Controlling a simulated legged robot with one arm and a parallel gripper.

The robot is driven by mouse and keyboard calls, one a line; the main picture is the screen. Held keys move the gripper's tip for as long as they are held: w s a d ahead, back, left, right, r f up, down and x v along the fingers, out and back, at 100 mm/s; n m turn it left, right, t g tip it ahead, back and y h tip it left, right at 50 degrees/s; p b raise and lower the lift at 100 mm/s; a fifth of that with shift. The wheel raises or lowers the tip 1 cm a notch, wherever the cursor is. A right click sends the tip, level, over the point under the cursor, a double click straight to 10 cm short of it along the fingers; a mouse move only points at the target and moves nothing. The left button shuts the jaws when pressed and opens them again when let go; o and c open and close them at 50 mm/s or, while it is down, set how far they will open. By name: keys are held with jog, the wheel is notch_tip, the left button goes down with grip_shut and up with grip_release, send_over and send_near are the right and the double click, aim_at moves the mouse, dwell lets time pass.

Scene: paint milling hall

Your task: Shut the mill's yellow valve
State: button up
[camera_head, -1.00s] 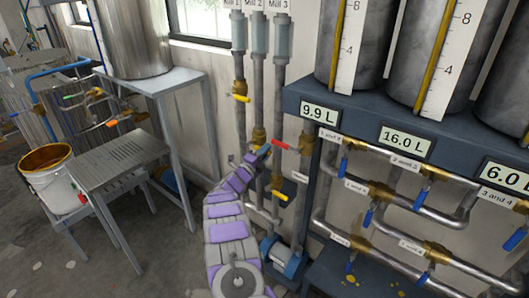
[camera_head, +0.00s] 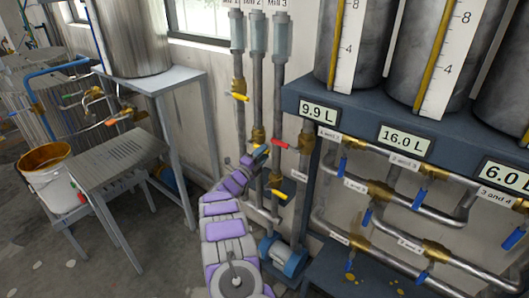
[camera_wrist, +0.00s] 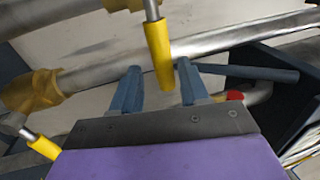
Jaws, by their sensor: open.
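Several vertical pipes under the Mill labels carry brass valves. One has a yellow handle (camera_head: 241,97) at upper left, and another yellow handle (camera_head: 279,194) sits lower on the right pipe. My gripper (camera_head: 262,152) is up at the pipes, beside a red handle (camera_head: 279,144). In the wrist view my gripper (camera_wrist: 157,85) is open, with a yellow handle (camera_wrist: 158,55) hanging between its two blue-grey fingers, its lower end near the fingertips. I cannot tell whether they touch. A second yellow handle (camera_wrist: 42,147) shows at lower left, by a brass fitting (camera_wrist: 32,90).
To the right, a blue rack (camera_head: 290,97) bears large tanks with level displays, above pipes with several blue-handled valves (camera_head: 422,198). A metal table (camera_head: 170,80) and a bucket (camera_head: 47,172) are left. Floor there is partly clear.

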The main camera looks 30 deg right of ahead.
jog(key=p+v, duration=0.2)
jog(key=v, duration=1.3)
jog(key=shift+a, duration=0.3)
